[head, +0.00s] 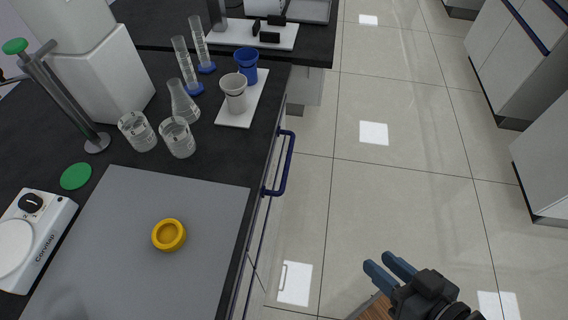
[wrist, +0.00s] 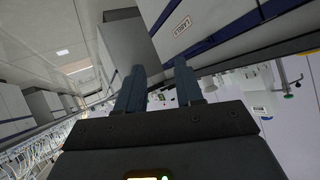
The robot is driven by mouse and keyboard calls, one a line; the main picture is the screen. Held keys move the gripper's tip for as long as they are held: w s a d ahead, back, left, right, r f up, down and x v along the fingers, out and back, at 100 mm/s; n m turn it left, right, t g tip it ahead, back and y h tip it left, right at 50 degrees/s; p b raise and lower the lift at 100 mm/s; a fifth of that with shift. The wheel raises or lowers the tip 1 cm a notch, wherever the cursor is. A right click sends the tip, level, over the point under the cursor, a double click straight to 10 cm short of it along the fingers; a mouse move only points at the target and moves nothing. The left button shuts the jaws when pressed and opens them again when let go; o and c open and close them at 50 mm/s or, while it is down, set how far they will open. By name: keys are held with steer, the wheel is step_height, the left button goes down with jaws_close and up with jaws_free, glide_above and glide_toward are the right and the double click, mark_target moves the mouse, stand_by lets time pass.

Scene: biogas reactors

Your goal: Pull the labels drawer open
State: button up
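In the wrist view, a white drawer front (wrist: 205,14) carries a small tag reading LABELS, tilted in the picture. A dark blue bar (wrist: 245,27) runs along it. My gripper (wrist: 159,66) has its two blue-grey fingers apart, with nothing between them; the drawer front is beyond the fingertips, not touched. In the head view my gripper (head: 379,263) is over the floor at the lower right, clear of the bench front. A blue bar handle (head: 286,165) sticks out from the bench front to its upper left. No tag is readable in the head view.
The dark bench top (head: 210,160) holds a grey mat (head: 125,230) with a yellow ring-shaped piece (head: 168,235), glass beakers (head: 178,137), cylinders and cups on a white tray (head: 233,118). White cabinets (head: 510,60) stand at the right. The tiled floor between is clear.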

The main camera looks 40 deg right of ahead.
steer(key=w+f+m+g+y, duration=0.25)
steer(key=w+f, duration=0.35)
steer(key=f, duration=0.3)
steer(key=m+t+y, duration=0.2)
steer(key=m+y, duration=0.1)
steer(key=y, duration=0.6)
glide_toward(287, 164)
steer(key=w+a+f, duration=0.1)
steer(key=w, duration=0.1)
steer(key=shift+n, duration=0.25)
steer(key=shift+p+x, duration=0.9)
steer(key=shift+x, duration=3.15)
steer(key=shift+s+a, duration=0.15)
steer(key=shift+s, duration=0.05)
steer(key=shift+f, duration=0.1)
jaws_close()
